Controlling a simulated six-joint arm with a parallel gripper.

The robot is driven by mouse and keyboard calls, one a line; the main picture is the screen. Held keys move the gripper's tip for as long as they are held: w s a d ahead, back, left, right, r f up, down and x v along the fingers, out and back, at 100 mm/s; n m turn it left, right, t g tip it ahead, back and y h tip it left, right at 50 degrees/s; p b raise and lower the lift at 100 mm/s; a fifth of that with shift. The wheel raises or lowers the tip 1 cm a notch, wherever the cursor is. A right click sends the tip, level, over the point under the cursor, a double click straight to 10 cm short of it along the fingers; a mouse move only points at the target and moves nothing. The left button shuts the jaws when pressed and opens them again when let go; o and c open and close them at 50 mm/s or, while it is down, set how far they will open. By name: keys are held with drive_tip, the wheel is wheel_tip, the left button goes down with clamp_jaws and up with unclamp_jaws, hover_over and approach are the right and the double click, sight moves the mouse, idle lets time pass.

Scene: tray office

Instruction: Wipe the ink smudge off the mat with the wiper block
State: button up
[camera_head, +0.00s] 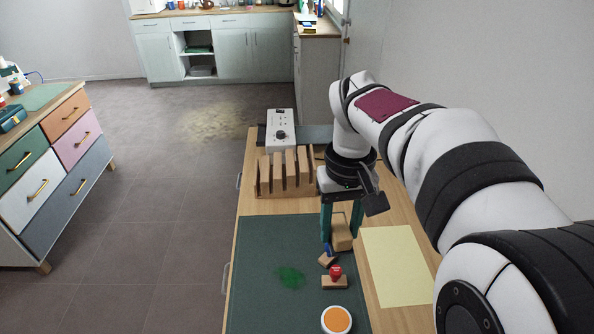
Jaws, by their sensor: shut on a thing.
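The ink smudge (290,277) is a green blotch on the dark green mat (258,240), left of my gripper. My gripper (341,234) points down over the mat's right part, with teal fingers on either side of a light wooden block. This block looks like the wiper block (342,238), and my gripper is shut on it. The fingers partly cover the block, and I cannot tell whether its underside touches the mat. The smudge is in full view, with the block apart from it.
Near the gripper are a small wooden piece with a blue part (327,258), a red-knobbed stamp (335,279) and a round orange-topped dish (337,320). Yellow paper (395,265) lies right, a slotted wooden rack (285,175) behind. The mat's left side is clear.

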sight(307, 274)
drive_tip(key=shift+w+a+f+n, duration=1.45)
drive_tip(key=shift+a+f+n, duration=1.1)
drive_tip(key=shift+f, duration=1.75)
drive_tip(key=shift+w+a+f+n, duration=1.8)
drive_tip(key=shift+f+n, duration=1.25)
drive_tip(key=shift+f, duration=1.2)
drive_tip(key=shift+w+a+f+n, duration=1.15)
drive_tip(key=shift+a+f+n, duration=1.55)
drive_tip(key=shift+f, duration=1.6)
drive_tip(key=shift+d+f, duration=0.55)
drive_tip(key=shift+d, duration=4.6)
drive_tip(key=shift+a, duration=4.85)
drive_tip(key=shift+w+a, duration=0.2)
drive_tip(key=shift+w, duration=0.45)
drive_tip(key=shift+d, duration=4.95)
drive_tip(key=shift+a, duration=4.95)
wheel_tip(307, 274, up, 8)
